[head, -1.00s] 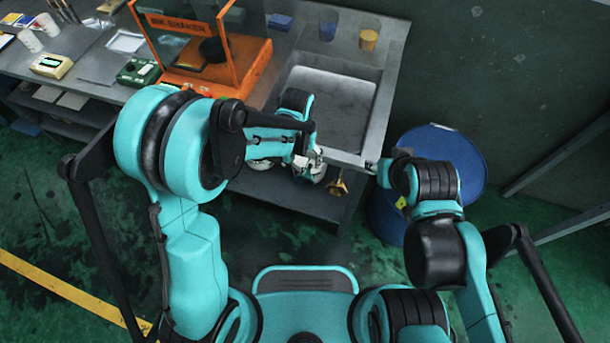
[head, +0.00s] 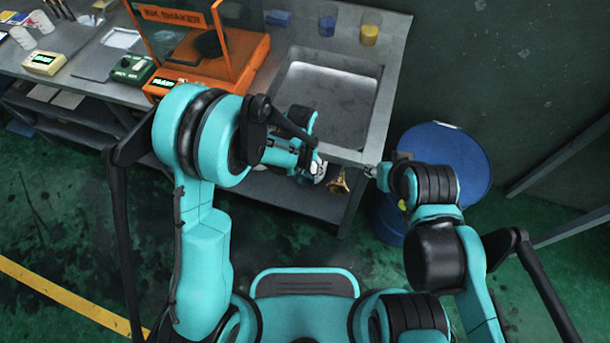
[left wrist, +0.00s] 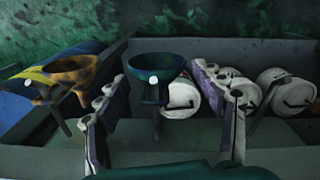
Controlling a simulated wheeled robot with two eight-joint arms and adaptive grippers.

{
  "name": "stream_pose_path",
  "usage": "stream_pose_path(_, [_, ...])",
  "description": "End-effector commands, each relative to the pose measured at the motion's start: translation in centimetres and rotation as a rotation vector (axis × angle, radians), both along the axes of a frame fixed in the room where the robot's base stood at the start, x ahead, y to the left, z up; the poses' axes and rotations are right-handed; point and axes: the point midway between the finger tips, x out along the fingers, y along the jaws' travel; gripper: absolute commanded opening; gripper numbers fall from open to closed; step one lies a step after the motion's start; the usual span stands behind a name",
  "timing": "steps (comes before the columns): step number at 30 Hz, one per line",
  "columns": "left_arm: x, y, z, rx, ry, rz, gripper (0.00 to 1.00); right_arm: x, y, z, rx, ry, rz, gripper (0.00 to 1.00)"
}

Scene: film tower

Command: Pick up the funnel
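In the left wrist view a dark teal funnel (left wrist: 156,66) with a wide cup and a thin stem stands between the two fingers of my left gripper (left wrist: 160,80). The fingers are spread and no contact with it shows. An orange-brown funnel (left wrist: 78,74) hangs to the left, outside the fingers. In the head view a brass-coloured funnel (head: 340,184) hangs below the sink's front edge, just right of my left gripper (head: 316,170). The teal funnel is not clear there. My right gripper (head: 376,171) is near the sink's front right corner; its fingers are too small to judge.
A grey sink (head: 330,100) is set in the bench above the funnels. A blue drum (head: 462,165) stands to the right, near my right arm. An orange shaker (head: 225,55) sits on the bench. White round items (left wrist: 255,90) hang to the right of the teal funnel.

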Motion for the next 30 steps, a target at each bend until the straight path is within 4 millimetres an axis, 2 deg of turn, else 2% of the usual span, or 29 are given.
stream_pose_path(1, [0.0, 0.0, 0.0, 0.0, 0.0, 0.0, 0.48, 0.0, 0.0, 0.0, 0.0, 0.0, 0.0, 0.4])
stream_pose_path(3, [0.0, 0.0, 0.0, 0.0, 0.0, 0.0, 0.34, 0.0, 0.0, 0.0, 0.0, 0.0, 0.0, 0.4])
stream_pose_path(14, [0.0, 0.0, 0.1, 0.0, 0.0, 0.0, 0.34, 0.0, 0.0, 0.0, 0.0, 0.0, 0.0, 0.4])
stream_pose_path(21, [0.0, 0.0, 2.0, 0.0, 0.0, 0.0, 0.33, 0.0, 0.0, 1.2, 0.0, 0.0, 0.0, 0.4])
stream_pose_path(26, [-2.8, 0.9, 1.7, 0.0, 0.0, 0.0, 0.33, 0.0, 0.0, 1.6, 0.0, 0.0, 0.0, 0.4])
stream_pose_path(30, [-6.0, 1.9, 1.7, 0.0, 0.0, 0.0, 0.33, 0.0, 0.0, 2.3, 0.0, 0.0, 0.0, 0.4])
